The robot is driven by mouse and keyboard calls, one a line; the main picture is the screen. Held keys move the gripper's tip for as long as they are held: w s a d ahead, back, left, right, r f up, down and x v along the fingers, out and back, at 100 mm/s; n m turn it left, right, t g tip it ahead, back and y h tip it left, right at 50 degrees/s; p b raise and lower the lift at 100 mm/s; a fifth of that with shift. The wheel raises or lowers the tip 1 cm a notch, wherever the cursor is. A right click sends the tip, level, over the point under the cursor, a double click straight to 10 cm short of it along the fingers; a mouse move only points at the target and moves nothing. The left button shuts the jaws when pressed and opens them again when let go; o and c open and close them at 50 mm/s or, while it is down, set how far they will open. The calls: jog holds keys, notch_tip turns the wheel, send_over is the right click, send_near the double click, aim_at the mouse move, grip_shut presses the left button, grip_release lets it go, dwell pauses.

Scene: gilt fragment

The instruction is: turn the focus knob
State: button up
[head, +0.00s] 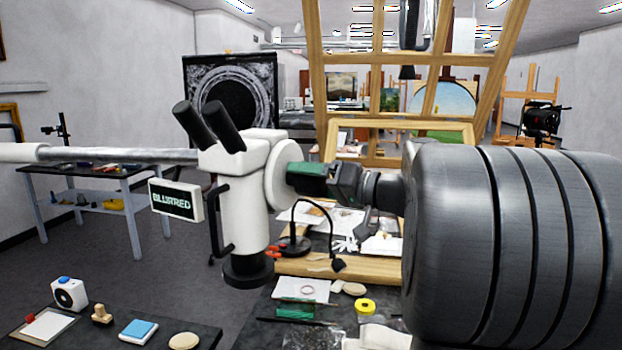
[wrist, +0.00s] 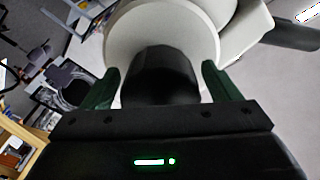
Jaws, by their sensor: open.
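A white microscope (head: 232,165) with two black eyepieces hangs from a horizontal metal arm at the left. A small sign on its left side reads "BLURRED" (head: 173,201). A white round disc (head: 282,174) sits on its right side; in the wrist view the disc (wrist: 205,40) fills the top middle. A black cylinder, seemingly the focus knob (wrist: 160,75), projects from that disc. My gripper (head: 305,176) reaches it from the right. Its green fingers, open in the wrist view (wrist: 160,88), stand on either side of the black cylinder with gaps visible.
A wooden easel stands behind.

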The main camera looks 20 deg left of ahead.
jog(key=c, duration=1)
jog(key=shift+s+r+m+p, duration=0.1)
jog(key=shift+m+p, duration=0.25)
jog(key=shift+m, duration=2.45)
jog(key=o, duration=1)
